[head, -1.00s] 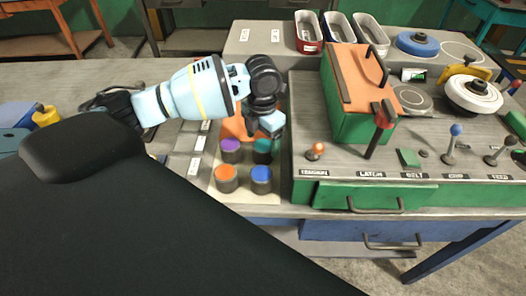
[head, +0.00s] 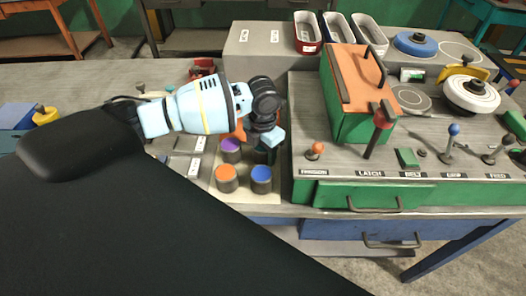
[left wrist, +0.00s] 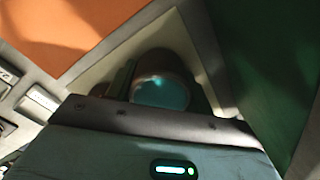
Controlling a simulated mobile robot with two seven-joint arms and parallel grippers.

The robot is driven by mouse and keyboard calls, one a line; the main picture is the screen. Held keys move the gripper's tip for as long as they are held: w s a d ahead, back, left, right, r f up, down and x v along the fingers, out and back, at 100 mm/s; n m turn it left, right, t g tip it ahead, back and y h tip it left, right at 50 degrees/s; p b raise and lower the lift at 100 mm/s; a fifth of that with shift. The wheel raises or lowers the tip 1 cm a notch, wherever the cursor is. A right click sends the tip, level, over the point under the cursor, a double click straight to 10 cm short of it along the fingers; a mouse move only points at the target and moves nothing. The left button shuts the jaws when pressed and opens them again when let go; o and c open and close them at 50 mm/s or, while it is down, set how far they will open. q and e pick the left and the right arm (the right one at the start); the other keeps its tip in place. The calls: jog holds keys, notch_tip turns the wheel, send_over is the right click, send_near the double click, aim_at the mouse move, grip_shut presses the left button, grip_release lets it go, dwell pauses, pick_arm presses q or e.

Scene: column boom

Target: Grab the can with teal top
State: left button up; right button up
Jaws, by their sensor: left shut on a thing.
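The can with the teal top (left wrist: 162,93) shows its round teal lid in the left wrist view, close in front of my gripper's body. In the head view the can (head: 265,157) is mostly covered by my left gripper (head: 268,142), with only its dark side showing. My left gripper is over the can and shut on it. My right gripper is in neither view.
Cans with purple (head: 230,144), orange (head: 226,172) and blue (head: 261,173) tops stand close by on the pale mat (head: 243,197). The green console (head: 310,192) with levers is just to the right. A grey block (head: 245,62) is behind.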

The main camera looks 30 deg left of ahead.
pick_arm(q)
jog(key=shift+c, duration=0.6)
notch_tip(320, 180, up, 10)
jog(key=shift+r, duration=0.1)
